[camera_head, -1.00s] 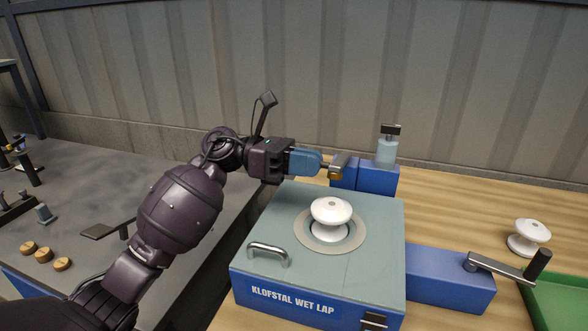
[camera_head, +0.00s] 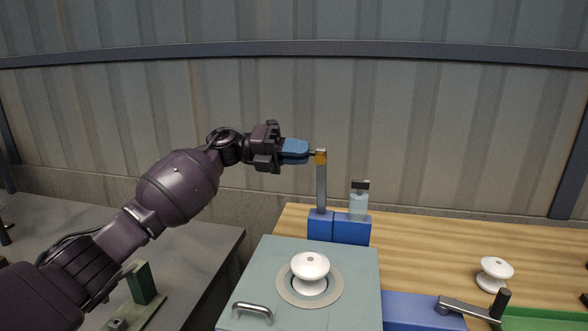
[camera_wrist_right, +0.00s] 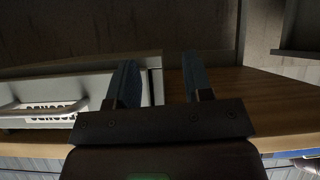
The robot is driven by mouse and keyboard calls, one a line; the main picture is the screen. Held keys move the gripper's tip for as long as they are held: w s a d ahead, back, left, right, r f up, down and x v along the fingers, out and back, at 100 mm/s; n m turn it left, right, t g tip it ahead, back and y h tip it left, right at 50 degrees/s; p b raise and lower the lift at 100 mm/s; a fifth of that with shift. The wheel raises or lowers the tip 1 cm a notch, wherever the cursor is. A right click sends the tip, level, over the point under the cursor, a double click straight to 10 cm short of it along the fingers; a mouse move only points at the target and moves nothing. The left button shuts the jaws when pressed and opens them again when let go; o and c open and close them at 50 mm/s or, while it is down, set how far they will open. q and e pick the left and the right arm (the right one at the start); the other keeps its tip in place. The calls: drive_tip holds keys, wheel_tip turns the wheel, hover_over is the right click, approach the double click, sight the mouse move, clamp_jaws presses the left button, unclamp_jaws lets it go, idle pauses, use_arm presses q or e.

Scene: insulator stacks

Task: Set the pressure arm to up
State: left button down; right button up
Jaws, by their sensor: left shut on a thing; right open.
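The pressure arm (camera_head: 321,185) is a grey metal bar with a brass-coloured piece near its top. It stands upright from the blue block (camera_head: 340,228) at the back of the lap machine. My left gripper (camera_head: 312,154) is shut on the top end of the pressure arm, reaching it from the left. The fingertips partly hide what they grip. The lap machine (camera_head: 350,268) has a grey-green top with a white insulator (camera_head: 310,268) on its round plate. My right gripper (camera_wrist_right: 160,88) is open, with nothing between its fingers in the right wrist view.
Another white insulator (camera_head: 494,274) stands on the wooden table (camera_head: 430,243). A crank handle (camera_head: 470,309) and a green tray (camera_head: 545,318) are at the lower right.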

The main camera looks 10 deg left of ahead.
use_arm(q)
drive_tip(key=w+n+b, duration=0.4)
drive_tip(key=w+n, duration=0.2)
drive_tip(key=w, duration=0.2)
drive_tip(key=shift+w+d+r, duration=0.15)
drive_tip(key=shift+w, duration=0.15)
use_arm(e)
drive_tip(key=f, duration=0.1)
drive_tip(key=w+f, duration=0.1)
drive_tip(key=shift+a+f, duration=0.25)
drive_tip(key=shift+f, duration=0.05)
use_arm(q)
drive_tip(key=c, duration=1.2)
unclamp_jaws()
use_arm(e)
drive_tip(key=shift+a, duration=0.15)
use_arm(q)
drive_tip(key=shift+o, duration=0.2)
use_arm(e)
drive_tip(key=shift+f, duration=0.1)
